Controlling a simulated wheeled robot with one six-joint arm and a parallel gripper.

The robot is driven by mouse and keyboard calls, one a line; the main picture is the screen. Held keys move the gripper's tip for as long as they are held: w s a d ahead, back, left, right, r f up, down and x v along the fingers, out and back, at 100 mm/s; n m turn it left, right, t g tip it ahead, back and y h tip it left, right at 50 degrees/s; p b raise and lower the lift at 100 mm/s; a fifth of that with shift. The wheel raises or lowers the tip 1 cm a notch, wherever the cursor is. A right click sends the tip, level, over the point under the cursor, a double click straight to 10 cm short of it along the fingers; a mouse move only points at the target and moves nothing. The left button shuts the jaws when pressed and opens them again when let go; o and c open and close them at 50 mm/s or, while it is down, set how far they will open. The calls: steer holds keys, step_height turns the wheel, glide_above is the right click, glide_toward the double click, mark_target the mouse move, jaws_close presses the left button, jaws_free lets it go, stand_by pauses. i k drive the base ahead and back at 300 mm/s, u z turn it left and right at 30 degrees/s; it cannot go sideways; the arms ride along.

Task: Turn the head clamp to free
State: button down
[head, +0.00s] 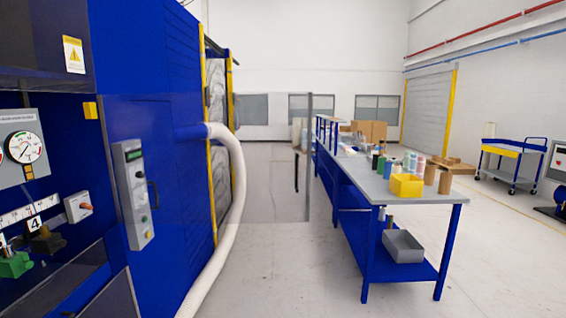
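A large blue machine (157,120) fills the left side of the head view. Inside its open front, at the left edge, is a grey box with an orange-red knob (84,206). My gripper is not in view.
A round gauge (25,147) and a grey control panel (136,193) are on the machine. A white hose (238,190) curves down to the floor. A blue-legged workbench (376,190) holds a yellow box and several rolls. A trolley (510,160) stands far right. Floor between machine and bench is clear.

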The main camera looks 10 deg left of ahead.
mark_target(83, 206)
steer(key=z, duration=0.25)
steer(key=i, duration=3.25)
steer(key=u, duration=1.85)
steer(key=i, duration=1.2)
steer(key=u, duration=2.55)
steer(key=k, duration=0.25)
steer(key=u, duration=0.15)
